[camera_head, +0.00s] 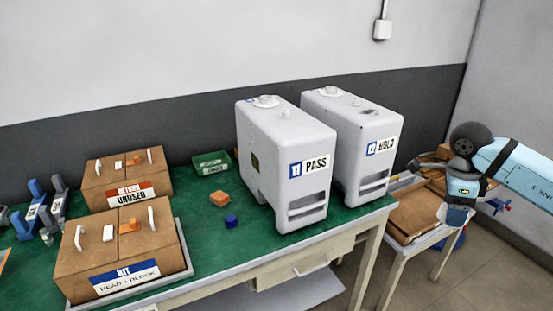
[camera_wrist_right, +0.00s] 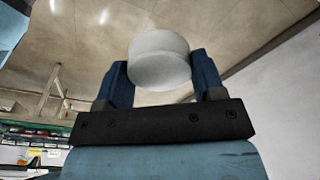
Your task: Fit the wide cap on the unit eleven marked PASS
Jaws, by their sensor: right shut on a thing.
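Unit eleven (camera_head: 270,150) is a tall white canister on the green table, with a blue "11" label and the word PASS on its front. Its top has a wide round white fitting (camera_head: 265,101) and a smaller one (camera_head: 285,114) nearer the front. I cannot tell whether either is open. My right gripper (camera_head: 456,214) is off to the right of both canisters, beyond the table's right end. In the wrist view, its blue fingers are shut on a wide round white cap (camera_wrist_right: 158,58). The cap is not clear in the head view. My left gripper is not in view.
Unit twelve (camera_head: 350,140), marked HOLD, stands close to the right of unit eleven. Boxes marked KIT (camera_head: 118,250) and RETURN UNUSED (camera_head: 127,180), a green bin (camera_head: 212,163), an orange block (camera_head: 220,199) and a blue cap (camera_head: 231,221) are left. A side cart (camera_head: 415,215) stands right.

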